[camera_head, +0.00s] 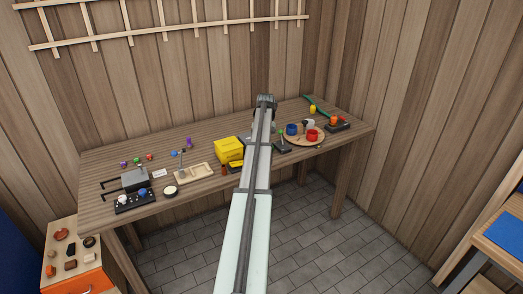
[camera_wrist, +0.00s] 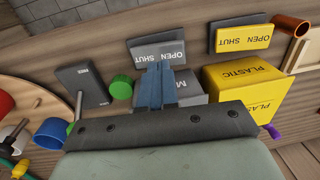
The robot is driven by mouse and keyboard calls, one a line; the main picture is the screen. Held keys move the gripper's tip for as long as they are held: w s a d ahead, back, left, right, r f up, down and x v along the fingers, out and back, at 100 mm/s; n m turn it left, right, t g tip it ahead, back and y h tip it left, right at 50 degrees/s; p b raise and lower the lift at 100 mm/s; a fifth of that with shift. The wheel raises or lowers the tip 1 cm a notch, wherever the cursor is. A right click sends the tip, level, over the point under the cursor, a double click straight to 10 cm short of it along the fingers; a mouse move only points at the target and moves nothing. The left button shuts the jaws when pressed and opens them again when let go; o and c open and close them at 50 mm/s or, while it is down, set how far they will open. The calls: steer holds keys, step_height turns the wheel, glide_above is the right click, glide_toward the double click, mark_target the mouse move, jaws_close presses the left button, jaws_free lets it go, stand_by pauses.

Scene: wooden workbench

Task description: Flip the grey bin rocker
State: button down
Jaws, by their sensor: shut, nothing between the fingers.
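The grey bin rocker (camera_wrist: 163,51), lettered OPEN and SHUT, is a low grey plate at the upper middle of the wrist view. Below it in that view is the grey bin (camera_wrist: 190,90), lettered with an M, mostly covered by my fingers. My gripper (camera_wrist: 157,67) is shut and empty, with its fingertips at the rocker's lower edge. I cannot tell whether they touch it.
Right of the grey bin are a yellow PLASTIC bin (camera_wrist: 245,92) and its yellow rocker (camera_wrist: 240,38). Left are a dark lever box (camera_wrist: 82,86), a green cap (camera_wrist: 121,87) and a blue cup (camera_wrist: 50,133). A brown tube (camera_wrist: 290,25) lies upper right.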

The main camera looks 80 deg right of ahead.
step_height(320, 180, up, 11)
steer(key=shift+s+d, duration=0.25)
steer(key=shift+s, duration=0.05)
steer(key=shift+d, duration=0.1)
steer(key=shift+s+d+r+t+y, duration=0.1)
steer(key=shift+s+d+t+y, duration=0.1)
steer(key=shift+t+y, duration=0.2)
stand_by(0.5)
steer(key=f, duration=0.4)
steer(key=w+a+f, duration=0.1)
steer(key=f, duration=0.4)
steer(key=w+a+f, duration=0.1)
steer(key=f, duration=0.3)
steer(key=shift+w+f, duration=0.1)
steer(key=shift+f, duration=0.25)
steer(key=shift+a, duration=0.1)
